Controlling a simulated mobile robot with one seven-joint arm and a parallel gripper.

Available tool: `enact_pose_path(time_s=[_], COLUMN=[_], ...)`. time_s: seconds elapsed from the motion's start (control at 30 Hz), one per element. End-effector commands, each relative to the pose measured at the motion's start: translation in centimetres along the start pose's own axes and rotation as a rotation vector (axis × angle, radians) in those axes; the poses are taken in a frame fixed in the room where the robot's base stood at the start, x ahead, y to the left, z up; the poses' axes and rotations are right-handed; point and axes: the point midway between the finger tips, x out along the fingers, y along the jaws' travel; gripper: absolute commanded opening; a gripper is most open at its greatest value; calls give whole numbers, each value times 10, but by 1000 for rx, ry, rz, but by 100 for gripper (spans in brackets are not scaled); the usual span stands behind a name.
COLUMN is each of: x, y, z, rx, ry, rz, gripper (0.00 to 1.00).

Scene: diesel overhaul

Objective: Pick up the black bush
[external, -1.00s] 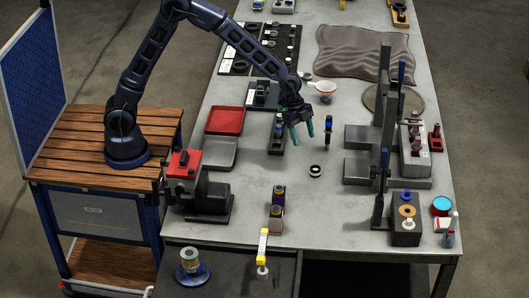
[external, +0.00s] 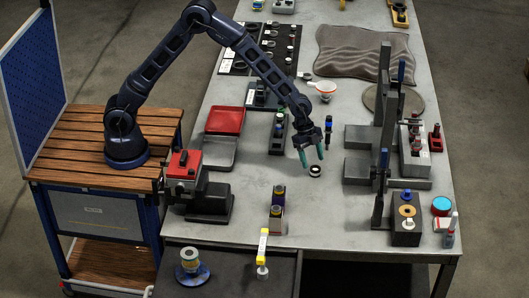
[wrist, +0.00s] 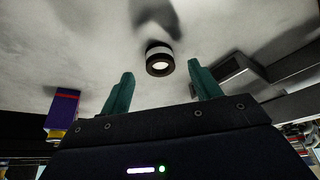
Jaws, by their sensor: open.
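The black bush (external: 315,171) is a short ring with a black end and a pale band, lying on the grey bench top in the external view. In the wrist view the bush (wrist: 159,59) lies beyond the fingertips, roughly between them, with its bright bore visible. My gripper (external: 313,157) has green fingers spread apart with nothing between them. It is just above and behind the bush in the external view. In the wrist view my gripper (wrist: 160,82) shows both fingers apart from the bush.
A small blue and black part (external: 328,128) stands behind my gripper. A purple and yellow block stack (external: 278,200) stands to the front left. Grey fixture blocks (external: 360,171) are to the right. The bench in front of the bush is clear.

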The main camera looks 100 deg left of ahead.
Motion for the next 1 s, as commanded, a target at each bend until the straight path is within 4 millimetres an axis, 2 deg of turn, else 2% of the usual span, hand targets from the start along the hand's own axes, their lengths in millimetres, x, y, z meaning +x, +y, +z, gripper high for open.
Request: enact_pose_path(time_s=[0.23, 0.5, 0.57, 0.8, 1.0], x=[34, 38, 38, 38, 38], y=[1, 1, 1, 1, 0], z=[-3, -3, -3, -3, -3], rx=[0, 0, 0, 0, 1], ry=[-1, 0, 0, 0, 0], rz=[1, 0, 0, 0, 0], gripper=[63, 63, 53, 7, 7])
